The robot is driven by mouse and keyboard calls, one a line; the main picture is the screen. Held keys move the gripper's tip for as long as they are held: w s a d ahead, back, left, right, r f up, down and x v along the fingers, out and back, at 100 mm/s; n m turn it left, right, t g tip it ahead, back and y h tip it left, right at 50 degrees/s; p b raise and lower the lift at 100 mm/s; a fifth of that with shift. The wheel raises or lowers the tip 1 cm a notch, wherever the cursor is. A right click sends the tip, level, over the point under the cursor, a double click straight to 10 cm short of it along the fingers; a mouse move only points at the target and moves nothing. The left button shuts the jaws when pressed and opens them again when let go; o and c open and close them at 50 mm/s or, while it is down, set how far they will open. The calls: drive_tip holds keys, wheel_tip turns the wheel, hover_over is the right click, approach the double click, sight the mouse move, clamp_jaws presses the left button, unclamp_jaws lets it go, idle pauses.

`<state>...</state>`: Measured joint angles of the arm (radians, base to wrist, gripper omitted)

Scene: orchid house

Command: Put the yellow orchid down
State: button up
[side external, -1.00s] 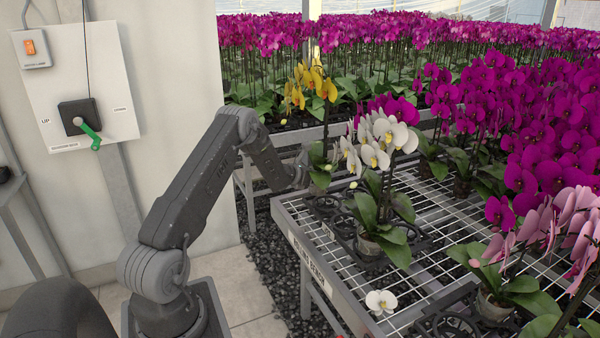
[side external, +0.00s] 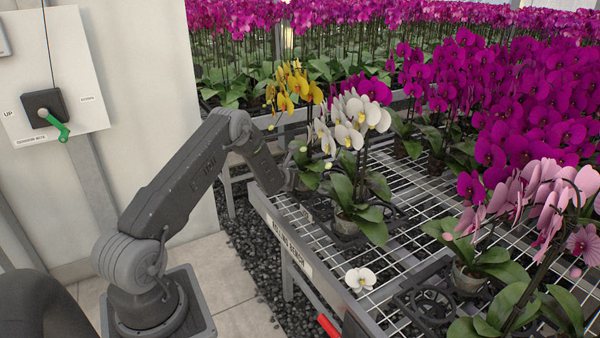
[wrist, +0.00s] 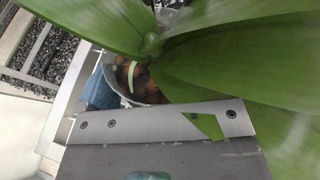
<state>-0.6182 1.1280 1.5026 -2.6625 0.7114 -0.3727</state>
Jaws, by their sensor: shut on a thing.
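The yellow orchid (side external: 296,84) stands upright beyond the white orchid in the side view, its yellow blooms at the left of the white ones. The white orchid partly hides the fingers and pot, so I cannot tell whether the pot touches the bench. In the wrist view the clear pot (wrist: 143,88) with bark sits against my gripper, and broad green leaves (wrist: 225,70) cover much of the picture.
The white orchid (side external: 346,228) stands in a black holder close beside the held plant. A fallen white bloom (side external: 360,278) lies on the wire bench (side external: 400,200). Pink orchids (side external: 530,215) stand at the right, magenta ones behind. Free mesh shows in the middle.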

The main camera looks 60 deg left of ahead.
drive_tip(key=shift+f, duration=0.1)
idle(0.4)
approach(308, 136)
drive_tip(key=x, duration=0.5)
drive_tip(key=shift+w+f, duration=0.1)
drive_tip(key=shift+f, duration=0.05)
drive_tip(key=s+a, duration=0.5)
drive_tip(key=s, duration=0.6)
drive_tip(key=w+d+f, duration=0.1)
drive_tip(key=w+f, duration=0.2)
drive_tip(key=f, duration=0.1)
drive_tip(key=w+d+f, duration=0.2)
drive_tip(key=w+f, duration=0.2)
drive_tip(key=w+d+f, duration=0.2)
drive_tip(key=w+f, duration=0.2)
drive_tip(key=shift+w+f, duration=0.1)
drive_tip(key=shift+f, duration=2.1)
drive_tip(key=shift+d+f, duration=0.1)
drive_tip(key=shift+f, duration=0.15)
